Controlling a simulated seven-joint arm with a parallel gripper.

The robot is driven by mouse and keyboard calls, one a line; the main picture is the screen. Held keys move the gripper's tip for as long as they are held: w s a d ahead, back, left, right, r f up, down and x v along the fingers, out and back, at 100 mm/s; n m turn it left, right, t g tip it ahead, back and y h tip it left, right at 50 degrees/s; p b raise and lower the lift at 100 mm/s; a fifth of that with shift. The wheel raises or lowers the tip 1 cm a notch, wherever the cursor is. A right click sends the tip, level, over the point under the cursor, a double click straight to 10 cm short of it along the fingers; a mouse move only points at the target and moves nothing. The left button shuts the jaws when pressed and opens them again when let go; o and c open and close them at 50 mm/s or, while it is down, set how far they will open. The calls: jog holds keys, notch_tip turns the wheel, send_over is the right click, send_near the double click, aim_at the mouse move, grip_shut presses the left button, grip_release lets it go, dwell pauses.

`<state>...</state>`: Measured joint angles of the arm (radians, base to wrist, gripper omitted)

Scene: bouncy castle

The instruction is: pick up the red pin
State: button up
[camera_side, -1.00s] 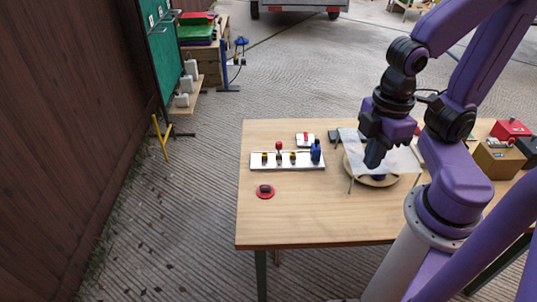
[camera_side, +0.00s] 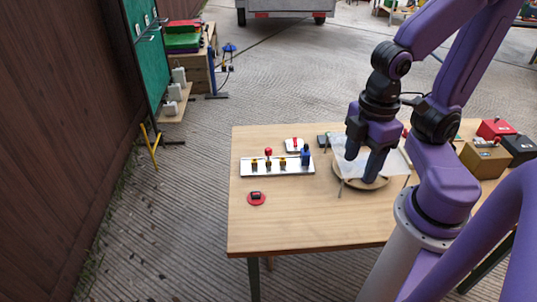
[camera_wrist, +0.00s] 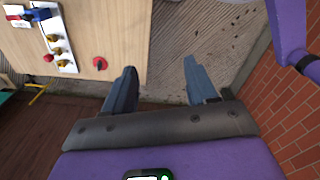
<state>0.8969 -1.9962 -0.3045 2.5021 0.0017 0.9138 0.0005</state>
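The red pin (camera_side: 268,152) has a round red top and stands in the white strip (camera_side: 247,170) at the left of the table. It also shows in the wrist view (camera_wrist: 48,57), at the strip's edge. Several small yellow and black pieces (camera_side: 282,163) and a blue pin (camera_side: 305,156) share the strip. My gripper (camera_side: 362,167) is open and empty, to the right of the strip, over the clear sheet. In the wrist view, my gripper (camera_wrist: 160,82) shows its two fingers wide apart with nothing between them.
A translucent sheet (camera_side: 393,158) stands above a round wooden disc (camera_side: 347,185). A red disc with a black piece (camera_side: 256,199) lies in front of the strip. A small white plate (camera_side: 293,146) lies behind it. Boxes (camera_side: 485,160) stand at the right.

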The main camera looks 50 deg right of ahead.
jog(key=w+a+n, duration=0.1)
jog(key=w+a, duration=0.2)
jog(key=w, duration=0.8)
jog(key=n, duration=0.4)
send_over(269, 149)
notch_tip(269, 149, down, 10)
notch_tip(269, 149, down, 12)
jog(key=shift+r, duration=0.1)
jog(key=shift+w+f, duration=0.1)
jog(key=shift+f, duration=2.65)
